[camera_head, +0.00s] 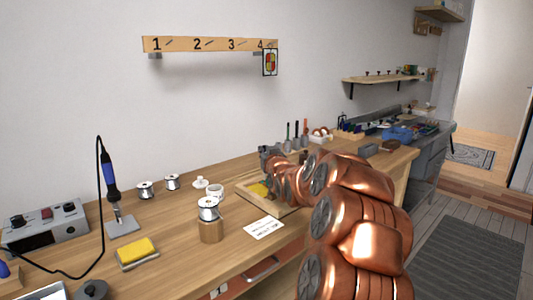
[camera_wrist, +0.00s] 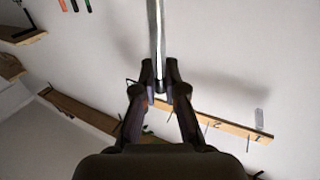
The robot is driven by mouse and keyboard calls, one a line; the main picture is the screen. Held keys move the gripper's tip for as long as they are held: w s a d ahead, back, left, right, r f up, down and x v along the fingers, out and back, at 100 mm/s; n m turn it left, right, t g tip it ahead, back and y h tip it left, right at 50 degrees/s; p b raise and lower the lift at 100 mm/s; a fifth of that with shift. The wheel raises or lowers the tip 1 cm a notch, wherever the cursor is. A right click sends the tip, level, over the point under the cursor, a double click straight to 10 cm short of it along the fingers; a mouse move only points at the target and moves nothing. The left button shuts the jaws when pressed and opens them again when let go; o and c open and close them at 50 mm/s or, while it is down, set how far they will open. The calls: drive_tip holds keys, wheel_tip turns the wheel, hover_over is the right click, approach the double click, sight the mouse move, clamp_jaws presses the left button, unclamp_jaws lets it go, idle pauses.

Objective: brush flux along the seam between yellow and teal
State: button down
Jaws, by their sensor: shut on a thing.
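A framed wooden board (camera_head: 283,207) lies flat on the bench, with a yellow piece (camera_head: 260,189) showing on it. My arm hides much of the board, and I cannot make out a teal piece or the seam. My gripper (camera_head: 268,153) is raised above the far side of the board. In the wrist view my gripper (camera_wrist: 160,88) is shut on a thin, pale metallic rod (camera_wrist: 156,30), probably the flux brush. The rod's far end runs out of the picture, so its tip is hidden.
A solder spool on a wooden block (camera_head: 211,232), a white cup (camera_head: 215,191) and a paper card (camera_head: 264,228) are left of or in front of the board. A soldering iron (camera_head: 110,178) stands far left. Upright tools (camera_head: 296,135) stand behind my arm. A numbered strip (camera_head: 205,45) is on the wall.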

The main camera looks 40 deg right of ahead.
drive_tip(key=shift+w, duration=0.3)
drive_tip(key=shift+w+r, duration=0.1)
drive_tip(key=shift+w, duration=0.95)
drive_tip(key=shift+r+p, duration=0.8)
drive_tip(key=shift+r, duration=2.05)
drive_tip(key=shift+f, duration=0.1)
